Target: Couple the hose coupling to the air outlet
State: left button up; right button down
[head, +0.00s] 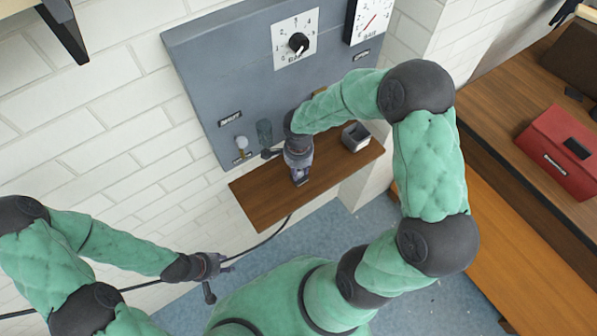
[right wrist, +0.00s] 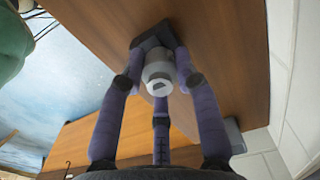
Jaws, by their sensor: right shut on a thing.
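The hose coupling (right wrist: 158,75) is a pale grey cylinder in the right wrist view, between the purple fingers of my right gripper (right wrist: 160,72). The gripper is shut on it, over the wooden shelf. A dark block shows just behind the coupling. In the head view my right gripper (head: 300,172) points down at the shelf, and its fingers mostly hide the coupling. On the grey panel (head: 215,65), left of this gripper, are a dark grey-green fitting (head: 264,131) and a small pale knob (head: 241,143); I cannot tell which is the air outlet. My left gripper (head: 220,275) is open, away from the panel.
The wooden shelf (head: 255,205) juts out below the panel, with a small grey box (head: 355,137) at its right. A black hose (head: 270,238) runs from the shelf to the lower left, passing near my left gripper. A red case (head: 558,150) lies on the bench at right.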

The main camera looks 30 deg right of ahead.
jog(key=shift+r, duration=0.6)
dwell(0.3)
jog(key=shift+r, duration=0.15)
jog(key=shift+r+p, duration=1)
jog(key=shift+r, duration=0.3)
